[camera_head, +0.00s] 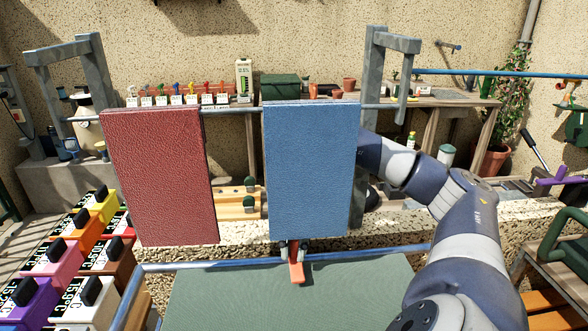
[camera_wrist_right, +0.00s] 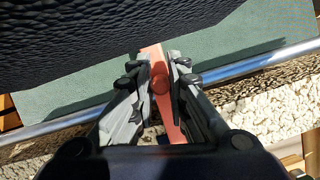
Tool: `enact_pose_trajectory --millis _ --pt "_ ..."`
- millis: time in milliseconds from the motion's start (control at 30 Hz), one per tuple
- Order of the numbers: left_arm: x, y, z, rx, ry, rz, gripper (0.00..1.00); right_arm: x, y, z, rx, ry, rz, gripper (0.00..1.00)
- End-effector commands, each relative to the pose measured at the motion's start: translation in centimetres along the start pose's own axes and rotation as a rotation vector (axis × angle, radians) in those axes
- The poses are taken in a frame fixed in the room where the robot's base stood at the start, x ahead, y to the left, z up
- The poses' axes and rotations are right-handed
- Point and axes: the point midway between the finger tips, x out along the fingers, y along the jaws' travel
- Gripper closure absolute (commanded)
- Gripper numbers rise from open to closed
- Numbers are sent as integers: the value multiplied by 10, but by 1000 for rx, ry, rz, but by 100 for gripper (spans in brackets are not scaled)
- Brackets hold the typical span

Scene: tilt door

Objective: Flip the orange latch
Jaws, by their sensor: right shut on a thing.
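The orange latch (camera_head: 296,268) sticks out below the bottom edge of the blue panel (camera_head: 309,170) in the head view. In the right wrist view the orange latch (camera_wrist_right: 163,108) runs between the two fingers of my right gripper (camera_wrist_right: 160,76). That gripper is shut on the latch, with a finger at each side. In the head view my right arm reaches in from the right and passes behind the blue panel, which hides most of the gripper. The dark panel (camera_wrist_right: 100,35) fills the top of the wrist view. My left gripper is not in view.
A red panel (camera_head: 162,175) hangs left of the blue one from the same bar (camera_head: 233,107). A blue rail (camera_head: 370,256) runs below the panels, beside a green surface (camera_head: 290,305). Several coloured blocks stand at the left. A workbench (camera_head: 455,99) stands behind.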

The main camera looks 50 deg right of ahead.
Motion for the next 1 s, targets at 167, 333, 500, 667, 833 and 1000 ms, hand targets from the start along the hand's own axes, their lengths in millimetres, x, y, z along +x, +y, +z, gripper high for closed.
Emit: enact_pose_trajectory --millis 167,333,500,667,833,1000 --pt "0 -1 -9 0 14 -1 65 -1 1 -1 4 5 1 65" --pt "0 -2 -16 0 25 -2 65 0 0 -1 3 3 1 65" --pt "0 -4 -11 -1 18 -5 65 0 0 0 3 2 0 65" --pt "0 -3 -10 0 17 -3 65 0 0 0 6 2 -1 65" --pt "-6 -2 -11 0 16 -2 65 -1 -6 2 64 2 -24 65" --pt "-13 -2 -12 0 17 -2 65 0 -20 4 217 2 -86 65"
